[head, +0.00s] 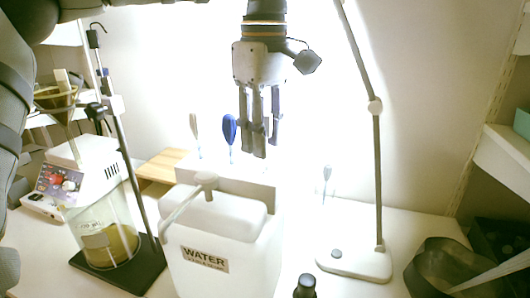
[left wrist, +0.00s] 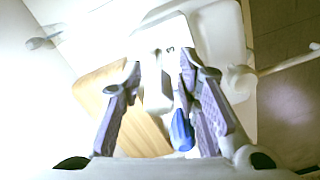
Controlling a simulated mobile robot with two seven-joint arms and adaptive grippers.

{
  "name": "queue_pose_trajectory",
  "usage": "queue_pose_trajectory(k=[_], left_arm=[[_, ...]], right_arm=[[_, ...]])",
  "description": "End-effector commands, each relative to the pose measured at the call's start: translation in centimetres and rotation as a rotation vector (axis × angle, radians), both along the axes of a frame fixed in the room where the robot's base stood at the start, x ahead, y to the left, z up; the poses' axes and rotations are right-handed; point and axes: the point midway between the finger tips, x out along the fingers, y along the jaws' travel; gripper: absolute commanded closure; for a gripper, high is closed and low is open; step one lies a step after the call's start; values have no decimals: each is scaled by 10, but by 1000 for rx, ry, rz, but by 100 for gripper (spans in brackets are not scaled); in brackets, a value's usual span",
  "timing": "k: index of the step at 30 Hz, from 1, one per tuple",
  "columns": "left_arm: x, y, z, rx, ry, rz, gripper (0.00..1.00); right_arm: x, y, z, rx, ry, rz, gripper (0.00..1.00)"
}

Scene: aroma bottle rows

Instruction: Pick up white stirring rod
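A pale, whitish stirring rod (head: 194,126) with a paddle-shaped top stands upright at the white block behind the water jug. A blue-topped rod (head: 230,130) stands just right of it, and its blue end also shows in the left wrist view (left wrist: 181,131), close by the right finger. My left gripper (head: 260,148) points down, to the right of both rods in the head view. Its fingers are apart with nothing clearly between them, as the left wrist view also shows (left wrist: 160,68). I cannot tell for sure which pale shape in that view is the white rod. My right gripper is out of view.
A white jug (head: 218,245) labelled WATER stands in front. A stand with a glass beaker (head: 105,240) is at left, and a lamp base (head: 354,264) at right. A dark bottle top (head: 305,287) is at the front.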

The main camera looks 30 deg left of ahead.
Motion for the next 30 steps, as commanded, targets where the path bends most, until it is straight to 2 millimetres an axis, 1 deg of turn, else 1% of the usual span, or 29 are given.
queue_pose_trajectory(k=[1,3,9,10,11,12,14,23,26,29,30], left_arm=[[-1,0,-6,1,-1,-1,70],[-1,0,-13,1,-2,-1,70],[0,0,-16,1,-2,0,70],[0,0,-16,1,-2,0,72],[0,-1,-16,1,-2,-1,79],[0,-1,-16,1,-2,-1,88],[0,-1,-16,1,-1,-1,100],[0,-1,-15,1,-2,-1,100],[1,-1,-4,1,-3,1,100],[1,-1,20,0,-4,0,100],[1,-1,31,0,-4,1,100]], right_arm=[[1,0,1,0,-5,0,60],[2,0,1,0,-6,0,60],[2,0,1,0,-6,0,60],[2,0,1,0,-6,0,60],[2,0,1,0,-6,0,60],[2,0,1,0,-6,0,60],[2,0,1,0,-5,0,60],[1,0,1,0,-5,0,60],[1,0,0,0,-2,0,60],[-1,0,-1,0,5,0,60],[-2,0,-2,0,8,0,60]])
